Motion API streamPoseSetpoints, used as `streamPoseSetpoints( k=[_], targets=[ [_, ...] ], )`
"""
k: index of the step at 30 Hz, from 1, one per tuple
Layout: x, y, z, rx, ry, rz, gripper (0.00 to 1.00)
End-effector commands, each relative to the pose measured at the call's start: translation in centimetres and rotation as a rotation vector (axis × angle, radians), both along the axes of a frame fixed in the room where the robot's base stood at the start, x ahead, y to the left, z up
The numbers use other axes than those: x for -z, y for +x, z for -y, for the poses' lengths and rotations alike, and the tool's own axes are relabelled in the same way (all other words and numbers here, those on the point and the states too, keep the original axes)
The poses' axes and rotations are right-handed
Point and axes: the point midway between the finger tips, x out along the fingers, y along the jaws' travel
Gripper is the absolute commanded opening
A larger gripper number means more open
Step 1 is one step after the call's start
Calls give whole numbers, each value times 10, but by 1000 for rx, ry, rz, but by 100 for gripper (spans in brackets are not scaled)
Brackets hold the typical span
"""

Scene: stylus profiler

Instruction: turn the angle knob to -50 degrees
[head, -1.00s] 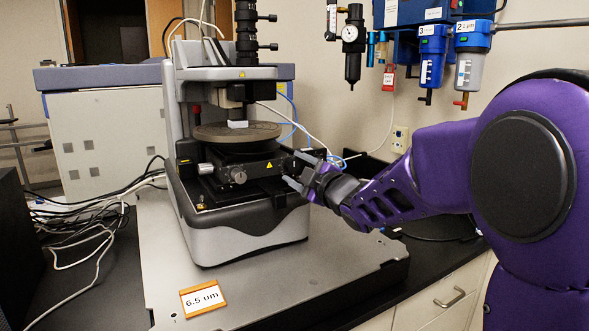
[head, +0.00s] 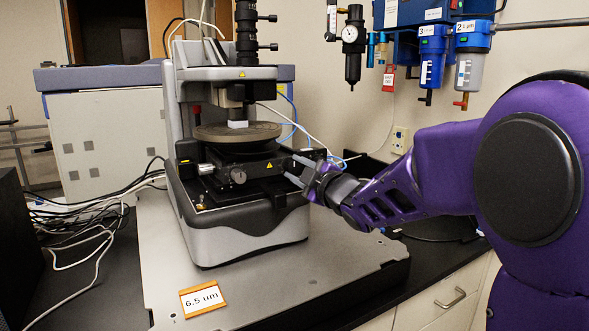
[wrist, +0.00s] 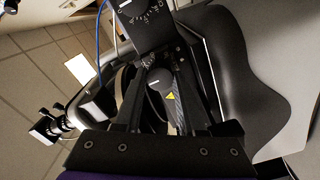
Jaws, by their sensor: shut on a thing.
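The profiler's stage block (head: 255,165) sits under a round plate on the instrument. My gripper (head: 294,169) is at the right side of this block, its two fingers pointing left at it. The jaws are shut on a small dark part there, taken to be the angle knob. A round knob with a white line (head: 238,176) is on the block's front, left of the fingertips.
The round plate (head: 237,133) is just above the fingers' level. A "6.5 um" sign (head: 203,298) lies on the grey base plate (head: 280,283). Cables (head: 85,235) lie at the left. Filters (head: 432,52) hang on the wall. The base plate's front is mostly free.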

Motion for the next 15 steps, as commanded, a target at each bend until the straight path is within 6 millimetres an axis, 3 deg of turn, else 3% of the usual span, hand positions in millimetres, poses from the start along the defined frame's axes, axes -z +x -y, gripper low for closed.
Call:
streamPoseSetpoints(
  k=[6, 15],
  targets=[
    [8, 0, 0, 0, -157, 113, 0],
    [0, 0, 0, 0, -491, 333, 0]
  ],
)
